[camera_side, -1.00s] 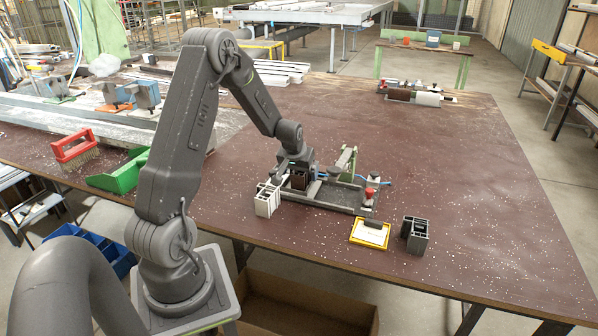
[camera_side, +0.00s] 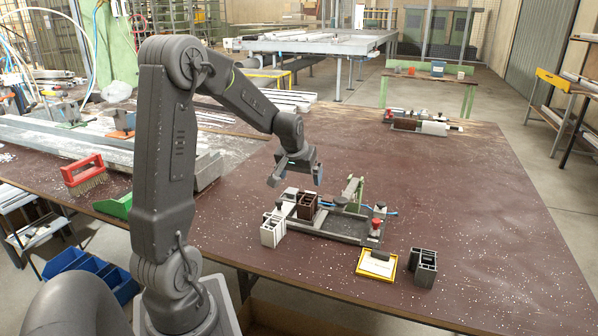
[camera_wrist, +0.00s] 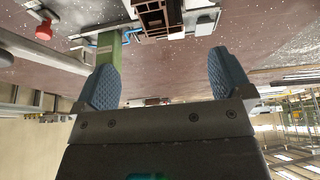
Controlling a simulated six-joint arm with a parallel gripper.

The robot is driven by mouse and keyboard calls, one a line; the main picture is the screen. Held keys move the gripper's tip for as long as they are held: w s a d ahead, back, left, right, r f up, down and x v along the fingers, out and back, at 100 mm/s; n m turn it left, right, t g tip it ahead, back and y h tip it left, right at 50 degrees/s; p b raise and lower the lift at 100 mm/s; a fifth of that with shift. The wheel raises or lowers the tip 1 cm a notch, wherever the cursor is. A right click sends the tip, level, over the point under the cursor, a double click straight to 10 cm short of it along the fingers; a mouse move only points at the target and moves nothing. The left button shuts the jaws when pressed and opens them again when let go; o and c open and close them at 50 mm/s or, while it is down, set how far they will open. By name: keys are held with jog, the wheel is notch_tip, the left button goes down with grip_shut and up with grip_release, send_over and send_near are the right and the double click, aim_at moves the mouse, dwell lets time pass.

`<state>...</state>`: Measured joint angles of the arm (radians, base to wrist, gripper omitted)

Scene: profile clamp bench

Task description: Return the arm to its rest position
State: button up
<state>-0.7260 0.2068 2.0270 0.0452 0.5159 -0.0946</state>
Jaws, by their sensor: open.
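My gripper (camera_side: 296,180) is open and empty, raised above the clamp fixture (camera_side: 345,235). Its two blue padded fingers stand wide apart in the wrist view (camera_wrist: 166,82), with nothing between them. A brown hollow profile piece (camera_side: 307,206) stands upright at the left part of the fixture, below my gripper and apart from it. The same brown piece shows upside down at the top of the wrist view (camera_wrist: 152,14), partly cut off by the frame.
A white profile piece (camera_side: 272,231) stands at the fixture's front left. A dark grey profile (camera_side: 423,268) and a yellow-framed tray (camera_side: 377,266) are at the front right. A red-handled brush (camera_side: 84,175) lies left.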

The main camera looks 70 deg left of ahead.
jog(key=s+d+r+m+t+h, duration=0.15)
jog(key=d+r, duration=0.25)
jog(key=d, duration=0.4)
jog(key=s+d+r+m+y, duration=0.1)
jog(key=d+r+m, duration=0.1)
jog(key=d+r, duration=0.35)
jog(key=s+d+m+h, duration=0.2)
jog(key=s+d+m, duration=0.3)
jog(key=s+d, duration=0.7)
jog(key=d+t, duration=0.1)
jog(key=d, duration=0.3)
jog(key=shift+d+r+h, duration=0.2)
jog(key=shift+r+h, duration=0.05)
jog(key=shift+h, duration=0.1)
